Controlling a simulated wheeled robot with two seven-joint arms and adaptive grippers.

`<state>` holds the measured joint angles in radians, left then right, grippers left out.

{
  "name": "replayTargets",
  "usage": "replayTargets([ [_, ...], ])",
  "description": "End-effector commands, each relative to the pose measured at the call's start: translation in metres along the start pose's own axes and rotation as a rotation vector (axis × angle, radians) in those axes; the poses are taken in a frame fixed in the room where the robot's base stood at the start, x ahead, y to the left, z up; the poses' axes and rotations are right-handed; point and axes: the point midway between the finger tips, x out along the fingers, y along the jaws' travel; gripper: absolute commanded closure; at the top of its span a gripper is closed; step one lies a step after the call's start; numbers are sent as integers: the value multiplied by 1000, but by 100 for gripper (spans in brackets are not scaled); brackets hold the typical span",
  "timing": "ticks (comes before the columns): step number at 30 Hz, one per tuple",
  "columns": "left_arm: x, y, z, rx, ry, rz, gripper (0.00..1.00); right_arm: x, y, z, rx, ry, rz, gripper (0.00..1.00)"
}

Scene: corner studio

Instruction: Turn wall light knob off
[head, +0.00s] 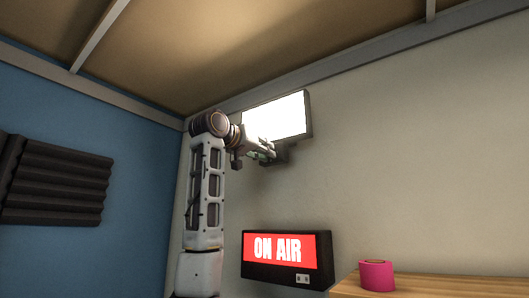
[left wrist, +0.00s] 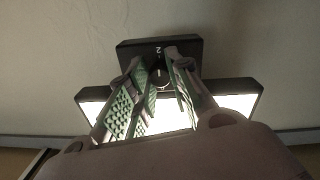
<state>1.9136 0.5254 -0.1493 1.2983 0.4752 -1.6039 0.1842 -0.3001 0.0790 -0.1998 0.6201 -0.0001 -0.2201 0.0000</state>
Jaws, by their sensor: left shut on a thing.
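The wall light (head: 275,117) is mounted high on the pale wall, and its panel glows bright white. It also shows in the left wrist view (left wrist: 233,103), partly hidden behind my gripper. Its dark control box (left wrist: 135,47) bears a small mark that looks like a "2". The round dark knob (left wrist: 158,72) sits on this box between my fingertips. My left gripper (head: 271,154) is raised at the light's lower edge, with its green-padded fingers shut on the knob in the left wrist view (left wrist: 160,75). The fingers hide the knob's sides. My right gripper is not in view.
A lit red "ON AIR" sign (head: 287,250) stands against the wall below the light. A pink roll (head: 376,276) sits on a wooden top (head: 460,289) at the lower right. Dark foam panels (head: 60,182) cover part of the blue left wall. The pale wall right of the light is clear.

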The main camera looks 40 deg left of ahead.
Motion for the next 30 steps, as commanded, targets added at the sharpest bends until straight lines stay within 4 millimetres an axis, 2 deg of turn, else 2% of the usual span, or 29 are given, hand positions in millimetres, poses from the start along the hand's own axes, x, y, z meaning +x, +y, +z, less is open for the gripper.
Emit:
replayTargets([
  [14, 0, 0, 0, -66, 3, 2, 100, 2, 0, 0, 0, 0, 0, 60],
  [20, -1, 1, 0, -176, 9, 4, 100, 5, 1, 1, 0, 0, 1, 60],
  [30, -1, 1, 1, -470, 21, 8, 100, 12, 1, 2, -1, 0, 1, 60],
])
